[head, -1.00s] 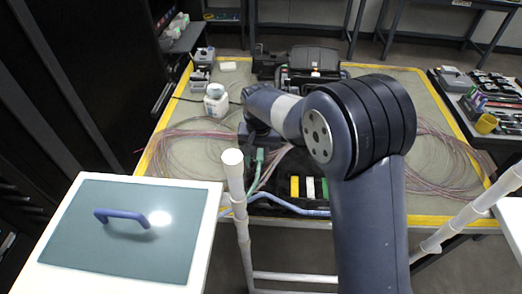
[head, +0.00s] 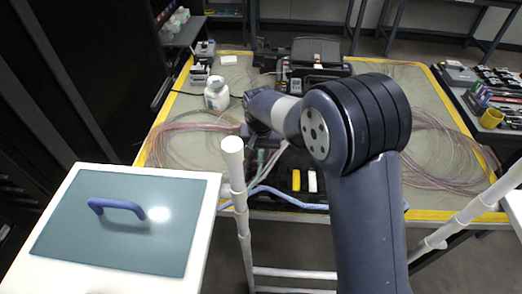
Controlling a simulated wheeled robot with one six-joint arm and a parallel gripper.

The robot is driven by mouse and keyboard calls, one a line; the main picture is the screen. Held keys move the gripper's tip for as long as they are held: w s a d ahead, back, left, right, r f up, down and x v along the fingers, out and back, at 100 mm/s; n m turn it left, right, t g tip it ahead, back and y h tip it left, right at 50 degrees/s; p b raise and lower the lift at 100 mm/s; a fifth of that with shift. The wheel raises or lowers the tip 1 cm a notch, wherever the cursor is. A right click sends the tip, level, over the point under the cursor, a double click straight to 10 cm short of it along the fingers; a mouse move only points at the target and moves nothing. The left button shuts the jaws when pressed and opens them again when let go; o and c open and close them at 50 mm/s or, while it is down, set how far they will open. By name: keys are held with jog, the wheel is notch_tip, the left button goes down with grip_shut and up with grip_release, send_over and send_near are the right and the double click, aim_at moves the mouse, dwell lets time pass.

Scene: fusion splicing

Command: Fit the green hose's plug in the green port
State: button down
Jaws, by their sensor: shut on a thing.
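My gripper (head: 256,133) is at the end of my arm, over the front middle of the table, small and dark in the head view. The green hose (head: 262,157) shows as a short green length just below it. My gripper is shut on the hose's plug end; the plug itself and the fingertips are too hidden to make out. A dark tray (head: 283,188) lies below and to the right, with a yellow block (head: 296,180) and a white block (head: 312,181) in it. I cannot make out the green port; my arm covers the area to the right.
A blue hose (head: 285,200) runs along the table's front edge. Coiled pink cables (head: 185,140) lie on both sides. A white bottle (head: 216,94) stands at the back left, a black splicing machine (head: 315,65) at the back. White rails (head: 236,185) stand in front.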

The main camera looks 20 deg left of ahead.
jog(key=shift+f, duration=0.35)
jog(key=shift+f+b, duration=0.25)
jog(key=shift+b, duration=0.05)
jog(key=shift+f, duration=0.45)
dwell(0.6)
jog(key=c, duration=1.2)
grip_release()
jog(key=shift+c, duration=0.2)
